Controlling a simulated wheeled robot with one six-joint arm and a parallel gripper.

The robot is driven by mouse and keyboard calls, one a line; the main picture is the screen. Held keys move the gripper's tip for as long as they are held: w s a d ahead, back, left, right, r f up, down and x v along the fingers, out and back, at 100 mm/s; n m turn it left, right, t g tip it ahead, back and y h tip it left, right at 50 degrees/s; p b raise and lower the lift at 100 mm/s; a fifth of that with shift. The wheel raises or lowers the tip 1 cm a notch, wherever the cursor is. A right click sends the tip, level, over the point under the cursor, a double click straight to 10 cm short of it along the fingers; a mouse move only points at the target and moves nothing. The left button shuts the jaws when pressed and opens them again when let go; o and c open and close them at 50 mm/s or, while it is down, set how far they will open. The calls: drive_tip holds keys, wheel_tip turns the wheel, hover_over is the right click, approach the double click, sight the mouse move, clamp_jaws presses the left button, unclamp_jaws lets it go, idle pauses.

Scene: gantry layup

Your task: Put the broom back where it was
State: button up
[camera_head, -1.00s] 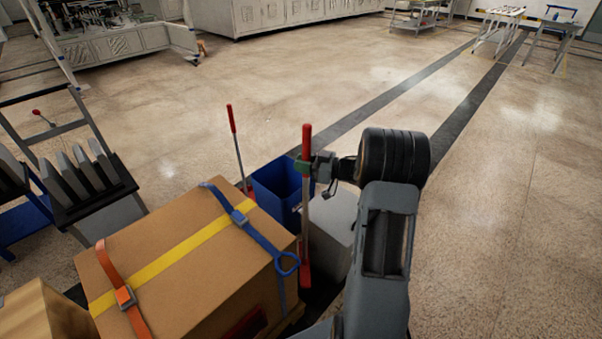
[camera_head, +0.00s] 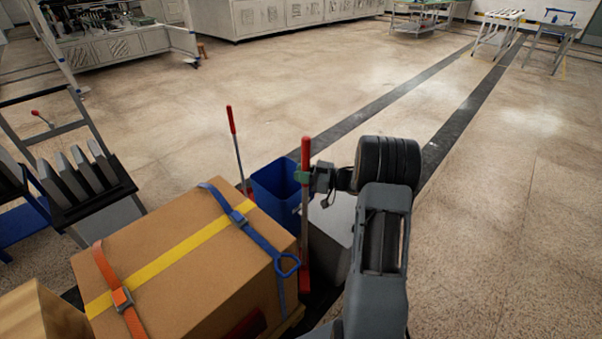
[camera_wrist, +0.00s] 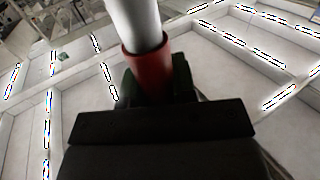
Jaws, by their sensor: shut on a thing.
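The broom (camera_head: 305,208) stands near upright in the head view, with a red grip at the top, a pale pole and a red lower part. My gripper (camera_head: 304,177) is shut on it just below the red grip. The wrist view shows the pale pole with a red collar (camera_wrist: 148,68) between the dark jaws. The broom's lower end is close beside the cardboard box, and its foot is partly hidden, so I cannot tell whether it touches the floor.
A strapped cardboard box (camera_head: 175,262) is left of the broom. A blue bin (camera_head: 274,188) stands behind, with a second red-gripped tool (camera_head: 238,150) at its left. A grey container (camera_head: 332,235) is close on the right. The floor further right is open.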

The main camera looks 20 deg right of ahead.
drive_tip(key=shift+f, duration=0.2)
drive_tip(key=o, duration=0.9)
drive_tip(key=shift+r+p+v, duration=0.2)
drive_tip(key=shift+v, duration=1.8)
drive_tip(key=shift+r+p+v, duration=0.2)
drive_tip(key=shift+p+v, duration=0.05)
drive_tip(key=shift+v, duration=1.75)
drive_tip(key=shift+r+p+v, duration=0.2)
drive_tip(key=shift+v, duration=1.8)
